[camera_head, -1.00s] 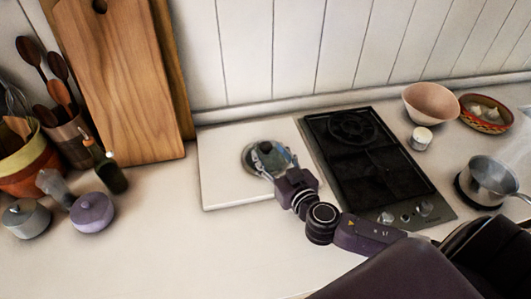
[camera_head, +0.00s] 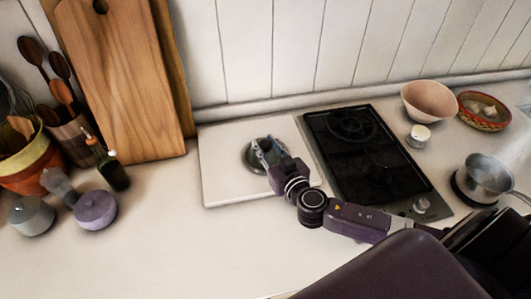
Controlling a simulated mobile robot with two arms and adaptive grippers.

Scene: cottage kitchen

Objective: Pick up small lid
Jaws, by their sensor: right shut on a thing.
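The small lid (camera_head: 254,158) is a round, greyish disc on the white board (camera_head: 222,186) to the left of the stove. My right gripper (camera_head: 264,152) is over the lid and shut on it, at about its middle. The fingers hide the lid's knob and much of its right side. I cannot tell whether the lid touches the board. My left gripper is not in view.
A black gas stove (camera_head: 365,160) lies right of the board. A steel pot (camera_head: 485,178), a pink bowl (camera_head: 428,100) and a small white jar (camera_head: 419,136) stand further right. A purple pot (camera_head: 95,212) and grey pot (camera_head: 31,216) stand left. The front counter is clear.

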